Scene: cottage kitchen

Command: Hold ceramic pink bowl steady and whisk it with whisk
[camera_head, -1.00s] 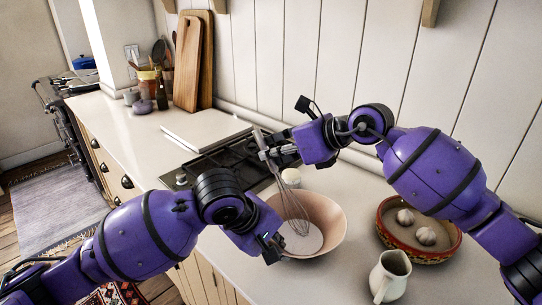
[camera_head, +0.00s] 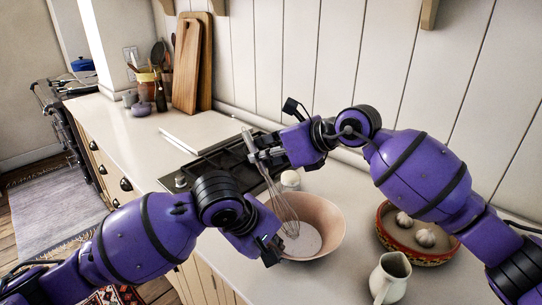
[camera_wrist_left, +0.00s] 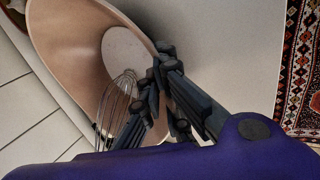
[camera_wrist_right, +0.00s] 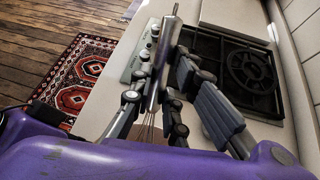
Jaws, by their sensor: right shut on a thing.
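The pink bowl (camera_head: 325,215) stands upright on the counter with pale contents (camera_head: 305,243) inside. The left wrist view shows its inner wall (camera_wrist_left: 75,50) up close. My left gripper (camera_head: 268,250) is at the bowl's near left rim, its fingers apart in the left wrist view (camera_wrist_left: 150,90); whether they touch the rim is unclear. My right gripper (camera_head: 264,157) is shut on the handle of the whisk (camera_head: 276,190), above the bowl's far left side. The whisk leans, its wire end (camera_head: 290,225) down inside the bowl. The right wrist view shows the handle (camera_wrist_right: 158,65) between the fingers.
A black gas hob (camera_head: 215,160) lies behind the left gripper. A small white jar (camera_head: 290,180) stands behind the bowl. A cream jug (camera_head: 390,278) and a patterned dish (camera_head: 440,252) with garlic bulbs stand to the right. Cutting boards (camera_head: 190,65) lean on the wall.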

